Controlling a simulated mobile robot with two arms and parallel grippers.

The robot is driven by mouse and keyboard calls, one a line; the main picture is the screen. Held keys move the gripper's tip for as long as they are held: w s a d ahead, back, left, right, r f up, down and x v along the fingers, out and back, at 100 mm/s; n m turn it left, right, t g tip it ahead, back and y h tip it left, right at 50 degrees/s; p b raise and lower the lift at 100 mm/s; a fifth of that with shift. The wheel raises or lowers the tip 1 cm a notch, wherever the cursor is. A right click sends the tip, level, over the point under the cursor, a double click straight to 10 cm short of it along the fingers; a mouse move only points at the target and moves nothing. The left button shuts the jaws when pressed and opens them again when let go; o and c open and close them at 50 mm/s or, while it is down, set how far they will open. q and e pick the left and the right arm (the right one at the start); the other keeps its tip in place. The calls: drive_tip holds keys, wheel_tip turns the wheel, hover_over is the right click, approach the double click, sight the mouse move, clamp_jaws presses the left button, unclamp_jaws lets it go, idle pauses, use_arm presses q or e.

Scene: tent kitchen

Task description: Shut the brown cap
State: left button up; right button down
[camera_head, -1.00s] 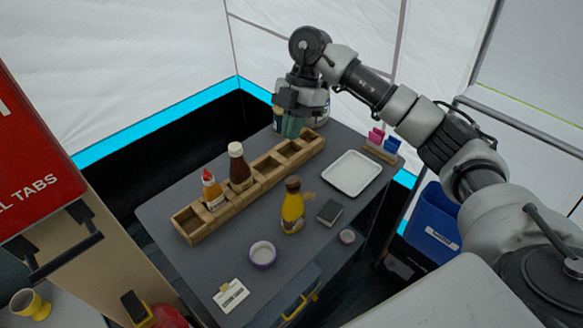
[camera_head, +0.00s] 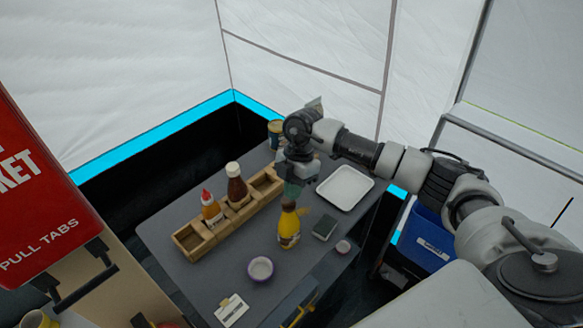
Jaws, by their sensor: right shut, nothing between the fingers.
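The yellow bottle (camera_head: 289,231) stands upright on the grey table, with a monkey-like or dark label on its front that is too small to read. Its brown cap (camera_head: 289,207) is at the top, partly hidden by my gripper; a small brown piece juts out to the right of the neck, looking like a raised lid. My right gripper (camera_head: 292,192) points down just above the cap, with its greenish fingers shut and empty. I cannot tell whether the fingers touch the cap. My left gripper is out of view.
A wooden rack (camera_head: 214,229) holds a red-tipped bottle (camera_head: 211,211) and a brown sauce bottle (camera_head: 237,187) left of the yellow bottle.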

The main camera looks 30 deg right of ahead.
drive_tip(key=shift+s+f, duration=0.15)
drive_tip(key=shift+f, duration=0.3)
drive_tip(key=shift+s+d+f, duration=0.15)
drive_tip(key=shift+f, duration=0.05)
drive_tip(key=t+b, duration=0.1)
drive_tip(key=s+f+t+b, duration=0.1)
drive_tip(key=shift+s+d+n+t+y, duration=0.2)
drive_tip(key=shift+n+t+y, duration=0.1)
drive_tip(key=shift+t+y, duration=0.1)
drive_tip(key=shift+a, duration=0.1)
idle(1.1)
